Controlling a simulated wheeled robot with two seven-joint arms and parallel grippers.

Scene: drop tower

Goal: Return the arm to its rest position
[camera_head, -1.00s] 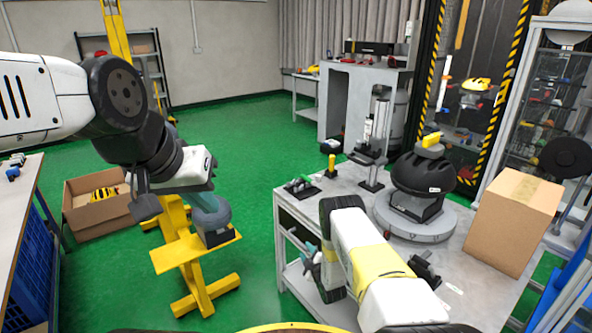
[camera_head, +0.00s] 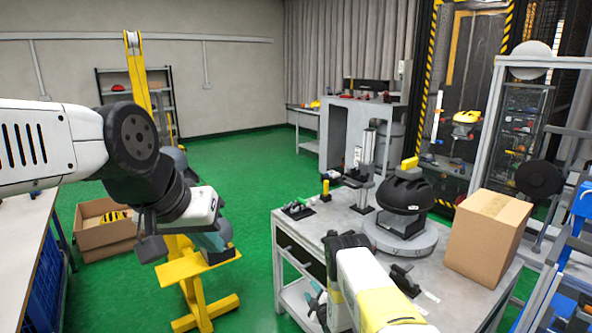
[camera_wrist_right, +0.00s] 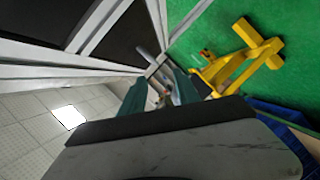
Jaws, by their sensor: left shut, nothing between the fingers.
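My left arm comes in from the left, raised over the floor. Its left gripper (camera_head: 212,241), with teal fingers, points down in front of the yellow stand (camera_head: 180,268); it is shut and empty. A grey rounded shape beside it on the stand is partly covered, and I cannot tell whether they touch. My right arm, white and yellow, reaches in low at the front of the grey table. Its right gripper (camera_head: 317,306) is beside the table's left front side, mostly hidden by the wrist. In the right wrist view its two teal fingers (camera_wrist_right: 160,93) are apart, with nothing clearly held.
A black helmet (camera_head: 405,193) sits on a round grey base (camera_head: 400,240) on the grey table (camera_head: 345,219). A cardboard box (camera_head: 487,237) stands to its right. An open carton (camera_head: 103,234) is on the green floor behind the stand. A workbench (camera_head: 22,235) is at left.

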